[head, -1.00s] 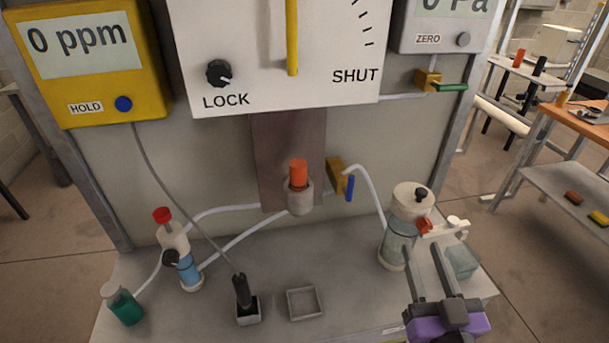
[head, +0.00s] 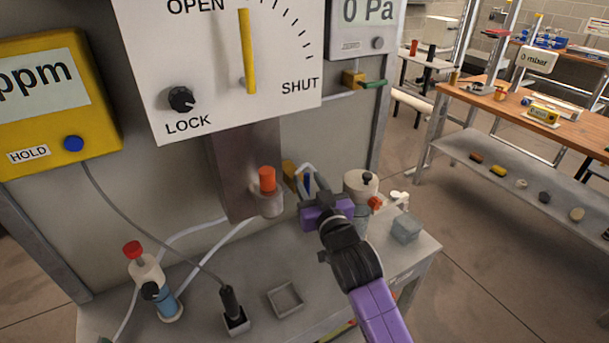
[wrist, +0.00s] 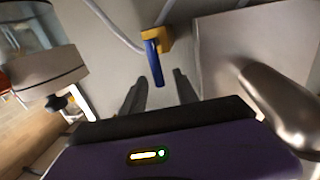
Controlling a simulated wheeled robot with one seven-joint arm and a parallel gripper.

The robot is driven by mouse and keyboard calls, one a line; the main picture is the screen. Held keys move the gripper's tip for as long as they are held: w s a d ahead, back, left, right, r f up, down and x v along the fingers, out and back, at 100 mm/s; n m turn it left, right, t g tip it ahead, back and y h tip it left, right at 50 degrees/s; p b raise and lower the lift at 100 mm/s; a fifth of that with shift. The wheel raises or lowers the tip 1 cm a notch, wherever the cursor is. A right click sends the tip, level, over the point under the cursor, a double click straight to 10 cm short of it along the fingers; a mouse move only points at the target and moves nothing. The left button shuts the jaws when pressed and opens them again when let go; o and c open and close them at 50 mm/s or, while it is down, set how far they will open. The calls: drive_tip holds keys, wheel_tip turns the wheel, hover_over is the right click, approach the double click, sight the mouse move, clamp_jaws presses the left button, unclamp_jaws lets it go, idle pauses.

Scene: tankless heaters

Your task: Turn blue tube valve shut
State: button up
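The blue valve handle (wrist: 154,62) hangs down from its yellow brass body (wrist: 158,40) on the panel in the wrist view. In the head view the blue handle (head: 307,181) and brass body (head: 289,172) show just past my gripper, partly hidden by it. A pale tube (wrist: 115,27) joins the valve. My gripper (wrist: 158,80) is open and empty. Its two dark fingers point at the panel, one on each side of the handle's lower end in the picture. The handle appears ahead of the fingertips, and I cannot see contact.
A lidded jar (head: 360,184) with a red tap stands right of my gripper. The orange-capped fitting (head: 267,190) and the metal column (head: 232,170) are close on its left. A green-handled valve (head: 373,84) is higher on the panel.

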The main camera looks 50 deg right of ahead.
drive_tip(key=shift+x, duration=1.1)
drive_tip(key=shift+d, duration=0.1)
clamp_jaws()
drive_tip(key=shift+s+d+m, duration=0.1)
drive_tip(key=shift+m, duration=0.2)
drive_tip(key=s+d+f+m+y+p, duration=0.1)
drive_tip(key=d+f+m+y+p, duration=0.2)
drive_tip(key=m, duration=1.1)
drive_tip(key=shift+d+f+m+g+y+p, duration=0.35)
drive_tip(key=shift+d+f+p, duration=0.2)
drive_tip(key=shift+d+f, duration=0.35)
drive_tip(key=shift+s+f, duration=0.1)
drive_tip(key=shift+s, duration=0.05)
